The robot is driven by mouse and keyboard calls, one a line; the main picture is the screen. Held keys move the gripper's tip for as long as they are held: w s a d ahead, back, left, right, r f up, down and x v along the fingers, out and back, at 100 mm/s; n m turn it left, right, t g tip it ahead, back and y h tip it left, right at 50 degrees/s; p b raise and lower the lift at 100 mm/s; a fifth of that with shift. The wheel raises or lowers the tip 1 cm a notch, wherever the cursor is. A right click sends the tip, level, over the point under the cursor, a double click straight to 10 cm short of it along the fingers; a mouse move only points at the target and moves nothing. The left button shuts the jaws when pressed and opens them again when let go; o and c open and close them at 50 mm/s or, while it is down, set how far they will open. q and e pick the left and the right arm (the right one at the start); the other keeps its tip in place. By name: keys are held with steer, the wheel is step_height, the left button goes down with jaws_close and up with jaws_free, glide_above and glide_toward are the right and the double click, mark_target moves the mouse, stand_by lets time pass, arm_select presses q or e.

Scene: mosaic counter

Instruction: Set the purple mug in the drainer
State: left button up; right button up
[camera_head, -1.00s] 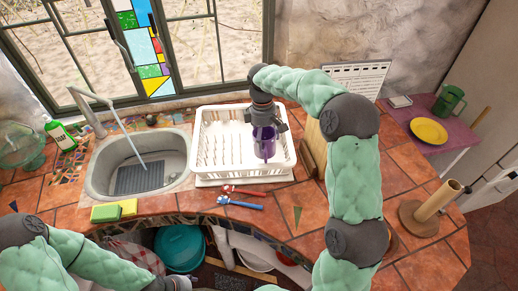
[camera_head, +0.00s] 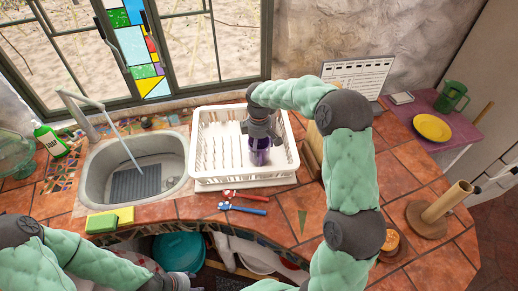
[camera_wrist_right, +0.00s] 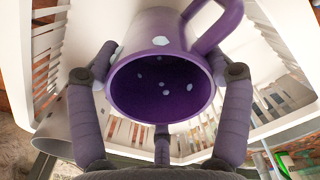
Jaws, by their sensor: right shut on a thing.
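The purple mug (camera_head: 259,156) is inside the white dish drainer (camera_head: 247,183), toward its right half. My right gripper (camera_head: 260,140) is shut on the mug from above. In the right wrist view the gripper's fingers (camera_wrist_right: 162,95) press on both sides of the mug (camera_wrist_right: 160,45). Its dark open mouth faces the wrist camera and its handle (camera_wrist_right: 218,25) points to the upper right. Whether the mug's base touches the drainer floor is hidden. My left arm is at the lower left, with its dark end (camera_head: 178,283) at the bottom edge; its fingers do not show clearly.
The sink (camera_head: 135,170) with a tall faucet is left of the drainer. A yellow-green sponge (camera_head: 110,220) and red and blue utensils (camera_head: 243,203) lie in front. A wooden block (camera_head: 312,150) stands close to the drainer's right side. A paper-towel holder (camera_head: 440,205) is farther right.

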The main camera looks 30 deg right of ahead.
steer(key=shift+w+f, duration=0.1)
steer(key=shift+f, duration=0.8)
steer(key=shift+r, duration=0.1)
steer(key=o, duration=1.3)
step_height(320, 180, up, 12)
steer(key=shift+p, duration=1)
